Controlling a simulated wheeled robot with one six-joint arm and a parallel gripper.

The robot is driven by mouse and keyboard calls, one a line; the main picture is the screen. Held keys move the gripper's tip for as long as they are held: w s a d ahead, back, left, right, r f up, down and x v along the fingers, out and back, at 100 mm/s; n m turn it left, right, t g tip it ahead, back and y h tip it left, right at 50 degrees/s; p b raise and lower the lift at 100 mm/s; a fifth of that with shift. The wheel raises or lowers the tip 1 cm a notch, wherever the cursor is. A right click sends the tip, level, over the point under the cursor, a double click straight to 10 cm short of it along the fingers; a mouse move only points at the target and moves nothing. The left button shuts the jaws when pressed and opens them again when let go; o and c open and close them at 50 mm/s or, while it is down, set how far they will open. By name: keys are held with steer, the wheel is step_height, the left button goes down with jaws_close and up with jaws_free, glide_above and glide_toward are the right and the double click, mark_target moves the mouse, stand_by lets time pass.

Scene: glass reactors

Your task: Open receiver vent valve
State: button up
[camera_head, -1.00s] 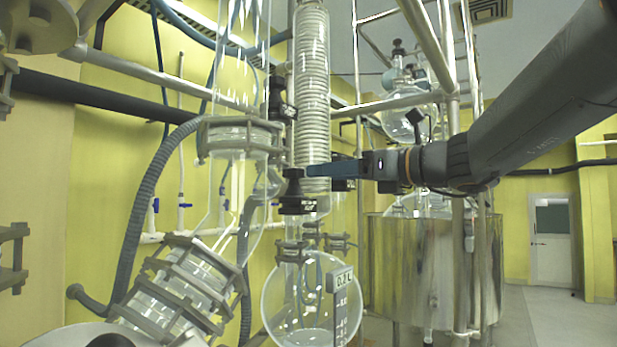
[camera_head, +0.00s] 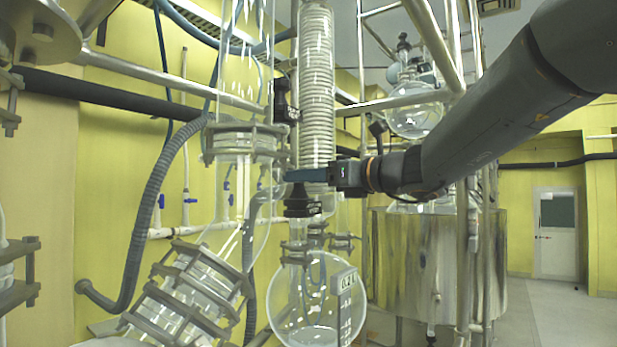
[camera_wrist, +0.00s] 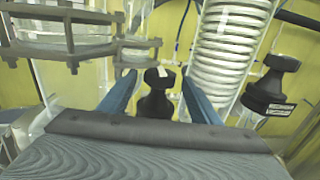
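A black valve knob (camera_head: 299,199) stands on the glass above the round receiver flask (camera_head: 318,300) in the head view. My gripper (camera_head: 290,175) reaches in from the right, its blue fingers at the top of this knob. In the wrist view my gripper (camera_wrist: 160,84) is open, and a black knob (camera_wrist: 156,92) shows between its two blue fingers, apart from both. It appears to be the same knob. Its lower part is hidden by my gripper body. A second black knob (camera_wrist: 270,86) with a white label stands to the right.
A coiled glass condenser (camera_head: 316,90) rises close behind my fingers. A clamped glass column (camera_head: 243,142) stands to the left. Metal frame pipes (camera_head: 395,101) run near my arm. A large steel vessel (camera_head: 410,260) stands at the right.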

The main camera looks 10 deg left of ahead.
steer(key=c, duration=1)
steer(key=shift+w, duration=0.1)
steer(key=n+g, duration=0.1)
steer(key=g, duration=0.1)
steer(key=n+g+y+p, duration=0.1)
steer(key=n+g, duration=0.1)
steer(key=shift+w+d+g+y, duration=0.15)
steer(key=shift+w+g+y, duration=0.15)
steer(key=shift+w, duration=0.1)
steer(key=shift+w+n+g+p, duration=0.15)
steer(key=shift+n+g+p, duration=0.55)
steer(key=shift+g, duration=0.5)
steer(key=shift+w+n+g+p, duration=0.1)
steer(key=shift+n+g+p, duration=0.3)
steer(key=shift+n+g, duration=0.65)
steer(key=shift+g, duration=0.25)
steer(key=o, duration=1.1)
